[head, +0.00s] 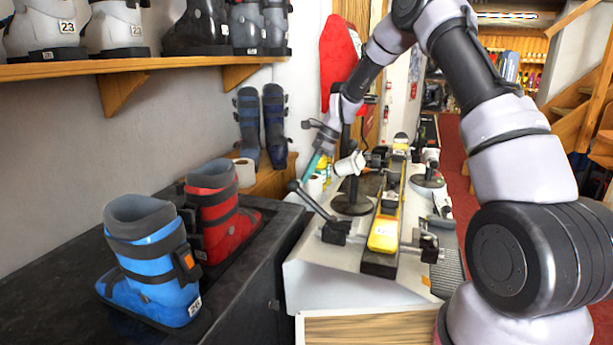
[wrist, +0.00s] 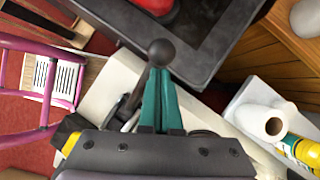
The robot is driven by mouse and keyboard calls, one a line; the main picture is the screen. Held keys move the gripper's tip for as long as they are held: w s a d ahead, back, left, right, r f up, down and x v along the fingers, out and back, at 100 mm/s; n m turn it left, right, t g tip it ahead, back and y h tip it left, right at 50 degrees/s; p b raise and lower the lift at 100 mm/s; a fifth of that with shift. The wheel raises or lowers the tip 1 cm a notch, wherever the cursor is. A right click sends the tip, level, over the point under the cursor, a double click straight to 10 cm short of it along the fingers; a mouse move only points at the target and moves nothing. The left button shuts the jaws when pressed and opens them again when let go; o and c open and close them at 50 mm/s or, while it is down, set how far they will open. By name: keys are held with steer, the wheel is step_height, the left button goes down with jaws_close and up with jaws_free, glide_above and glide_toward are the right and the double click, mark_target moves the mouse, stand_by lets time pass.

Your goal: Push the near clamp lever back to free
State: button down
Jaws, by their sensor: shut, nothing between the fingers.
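The near clamp lever (head: 313,202) is a dark rod with a round ball knob, rising from the near clamp (head: 336,232) and tilted up to the left, towards the black counter. Its dark knob (wrist: 161,52) shows in the wrist view just beyond my fingertips. My gripper (head: 306,178) has teal fingers pointing down beside the knob; in the wrist view its fingers (wrist: 158,76) are together and empty. I cannot tell whether they touch the lever. The yellow ski (head: 383,235) lies along the bench beside the clamp.
The white bench (head: 310,272) stands right of a black counter (head: 262,250) carrying a blue boot (head: 150,262) and a red boot (head: 215,210). A dark round-based stand (head: 352,205) is behind the near clamp. A white roll (wrist: 267,122) and a yellow can (wrist: 300,151) show at right.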

steer(key=d+v, duration=0.1)
steer(key=v, duration=1.2)
steer(key=shift+w+f, duration=0.2)
steer(key=shift+f, duration=0.1)
